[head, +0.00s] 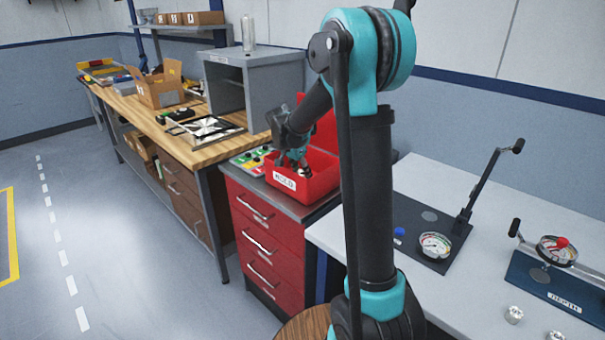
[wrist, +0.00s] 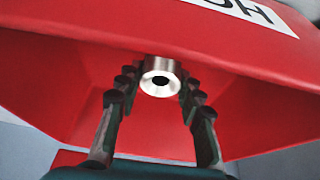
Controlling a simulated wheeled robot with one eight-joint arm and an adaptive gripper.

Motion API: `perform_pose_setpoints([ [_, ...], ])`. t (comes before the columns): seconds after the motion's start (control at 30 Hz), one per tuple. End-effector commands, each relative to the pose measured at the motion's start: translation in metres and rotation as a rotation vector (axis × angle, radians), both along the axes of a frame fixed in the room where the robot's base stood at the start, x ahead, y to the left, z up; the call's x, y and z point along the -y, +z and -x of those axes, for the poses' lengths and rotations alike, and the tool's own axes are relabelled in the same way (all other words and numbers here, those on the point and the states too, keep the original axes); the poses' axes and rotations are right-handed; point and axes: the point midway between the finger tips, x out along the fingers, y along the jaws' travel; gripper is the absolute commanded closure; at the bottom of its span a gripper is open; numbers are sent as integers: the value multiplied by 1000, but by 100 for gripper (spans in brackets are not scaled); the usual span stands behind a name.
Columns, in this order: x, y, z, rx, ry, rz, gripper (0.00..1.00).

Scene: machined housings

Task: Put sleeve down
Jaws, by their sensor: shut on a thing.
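The sleeve (wrist: 163,66) is a short bright metal cylinder with a dark bore, seen end-on in the wrist view. My gripper (wrist: 160,88) is shut on it, with a dark finger on each side. The gripper points down into the open red box (head: 309,187) marked HOLD, as the head view shows. The red walls of the box fill much of the wrist view behind the sleeve. In the head view the sleeve is small and mostly hidden by my gripper (head: 301,166). I cannot tell whether it touches the box floor.
The box stands on a red drawer cabinet (head: 262,226), its raised lid behind my arm. A tray of coloured parts (head: 250,160) lies to its left. A grey open cabinet (head: 280,85) stands behind. The right bench holds gauge stands (head: 434,246) and small metal parts (head: 513,315).

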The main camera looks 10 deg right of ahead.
Motion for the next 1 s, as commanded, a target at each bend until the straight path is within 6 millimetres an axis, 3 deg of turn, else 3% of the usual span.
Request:
perform_pose_setpoints([
  [0.13,0,-2,0,0,0,0,100],
  [0.17,0,-3,0,0,0,0,62],
  [0.33,0,-2,0,0,0,0,43],
  [0.73,-2,5,1,0,1,0,43],
  [1.0,-17,51,13,-1,2,0,43],
])
